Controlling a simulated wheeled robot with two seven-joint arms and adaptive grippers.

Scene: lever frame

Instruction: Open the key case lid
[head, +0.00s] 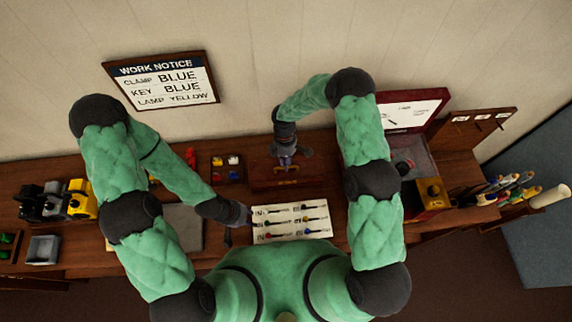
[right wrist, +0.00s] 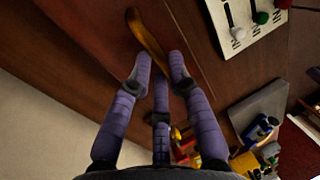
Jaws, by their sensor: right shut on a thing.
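The key case appears to be the dark red-brown wooden box (head: 268,178) at the middle back of the table, its lid looking shut. My right gripper (head: 288,160) is over it. In the right wrist view, a curved brass handle (right wrist: 148,40) stands on the brown wooden surface (right wrist: 85,45). The fingers of my right gripper (right wrist: 160,68) are closed around the handle's near end. My left gripper (head: 245,217) is low beside the white key card (head: 291,235); its fingers are too small to read.
A small tray with coloured blocks (head: 227,168) stands left of the case. A grey pad (head: 185,228) lies further left. A red-edged panel (head: 412,108) stands at the right. A work notice (head: 162,80) hangs on the wall.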

